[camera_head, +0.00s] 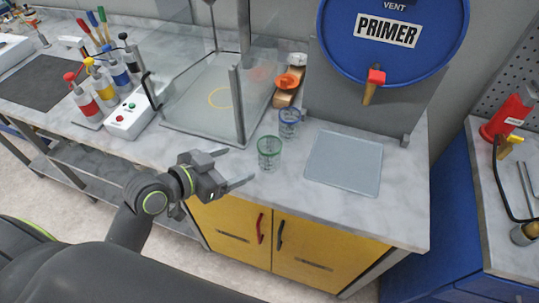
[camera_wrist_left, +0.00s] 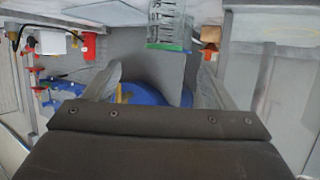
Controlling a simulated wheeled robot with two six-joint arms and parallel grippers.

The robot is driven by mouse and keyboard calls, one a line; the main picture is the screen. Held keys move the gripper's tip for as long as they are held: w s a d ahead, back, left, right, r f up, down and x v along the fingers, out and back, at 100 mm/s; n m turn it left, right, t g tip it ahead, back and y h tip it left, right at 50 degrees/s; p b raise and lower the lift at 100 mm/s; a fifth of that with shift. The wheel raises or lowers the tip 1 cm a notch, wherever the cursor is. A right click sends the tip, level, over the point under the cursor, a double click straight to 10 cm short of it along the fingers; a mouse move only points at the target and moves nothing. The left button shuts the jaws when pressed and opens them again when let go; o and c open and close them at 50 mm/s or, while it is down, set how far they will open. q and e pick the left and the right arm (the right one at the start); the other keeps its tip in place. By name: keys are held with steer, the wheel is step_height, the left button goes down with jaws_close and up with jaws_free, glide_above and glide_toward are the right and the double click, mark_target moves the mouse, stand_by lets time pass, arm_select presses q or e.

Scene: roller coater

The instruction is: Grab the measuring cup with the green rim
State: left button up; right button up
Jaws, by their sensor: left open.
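The measuring cup with the green rim (camera_head: 269,155) stands upright on the marble counter near its front edge. It is clear, with the green ring at its top. My left gripper (camera_head: 238,165) is open and empty, just left of the cup, with its fingers pointing towards it; they appear apart from it. In the left wrist view, which looks upside down, the green-rimmed cup (camera_wrist_left: 168,30) shows at the top, beyond the open fingers of my left gripper (camera_wrist_left: 160,67). My right gripper is not in view.
A similar blue-rimmed cup (camera_head: 289,122) stands close behind the green one. A grey mat (camera_head: 344,162) lies to the right, below the blue primer drum (camera_head: 392,35). A glass-walled enclosure (camera_head: 238,105) stands to the left. Yellow cabinet doors (camera_head: 232,228) are below the counter.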

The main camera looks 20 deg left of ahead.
mark_target(262, 152)
arm_select(q)
steer(key=p+x, duration=0.1)
steer(key=x, duration=0.8)
steer(key=shift+w+d+f+p, duration=0.1)
steer(key=shift+w+p, duration=0.15)
steer(key=shift+p, duration=0.15)
steer(key=shift+w+d, duration=0.1)
steer(key=shift+w, duration=0.25)
steer(key=p+x, duration=0.2)
steer(key=x, duration=0.1)
steer(key=shift+w+f, duration=0.15)
steer(key=shift+w, duration=0.3)
steer(key=shift+w+d+f, duration=0.2)
steer(key=shift+w, duration=0.1)
steer(key=shift+c, duration=0.4)
steer(key=c, duration=1)
